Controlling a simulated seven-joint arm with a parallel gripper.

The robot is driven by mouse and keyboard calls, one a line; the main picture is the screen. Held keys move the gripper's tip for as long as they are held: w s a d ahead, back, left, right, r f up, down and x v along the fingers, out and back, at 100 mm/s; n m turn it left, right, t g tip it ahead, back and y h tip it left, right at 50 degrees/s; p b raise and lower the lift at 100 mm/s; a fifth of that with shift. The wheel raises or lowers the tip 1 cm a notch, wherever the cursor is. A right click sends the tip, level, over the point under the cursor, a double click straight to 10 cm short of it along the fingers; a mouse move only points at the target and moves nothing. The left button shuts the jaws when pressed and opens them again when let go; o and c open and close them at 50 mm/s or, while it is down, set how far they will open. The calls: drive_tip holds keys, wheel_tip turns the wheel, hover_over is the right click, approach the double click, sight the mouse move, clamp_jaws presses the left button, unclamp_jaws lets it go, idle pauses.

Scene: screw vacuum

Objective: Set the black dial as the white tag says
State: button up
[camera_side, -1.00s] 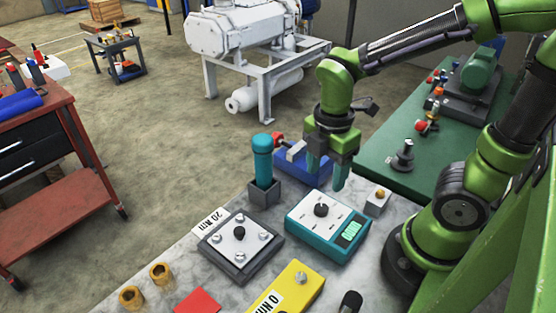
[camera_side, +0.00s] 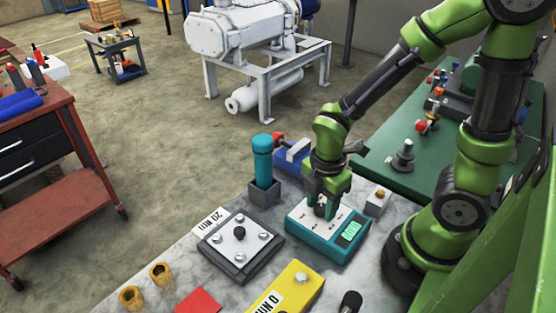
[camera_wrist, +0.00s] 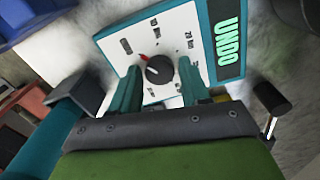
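The black dial (camera_wrist: 159,70) sits on the white face of a teal box (camera_side: 296,235). In the wrist view its red pointer is towards the upper left; small labels ring it, too blurred to read surely. The box's green display (camera_wrist: 228,37) seems to read "UNDO". A white tag (camera_side: 209,221), seemingly marked "20 Nm", lies by the grey plate (camera_side: 228,262). My gripper (camera_side: 322,209) is down over the box, its teal fingers open on either side of the dial. In the wrist view (camera_wrist: 158,88) a gap shows between dial and fingers. In the side view the fingers partly hide the dial.
A teal-handled tool (camera_side: 263,160) stands in a grey holder left of my gripper. A blue box (camera_side: 291,160) is behind, and a small button box (camera_side: 378,201) to the right. A yellow block (camera_side: 285,291) is in front. The grey plate carries several bolts and a black knob.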

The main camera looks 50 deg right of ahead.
drive_tip(key=c, duration=0.7)
drive_tip(key=shift+c, duration=0.2)
drive_tip(key=shift+m, duration=0.3)
drive_tip(key=m, duration=0.9)
drive_tip(key=shift+m, duration=0.4)
drive_tip(key=m, duration=0.4)
drive_tip(key=shift+m, duration=0.3)
drive_tip(key=m, duration=0.4)
drive_tip(key=shift+m, duration=0.3)
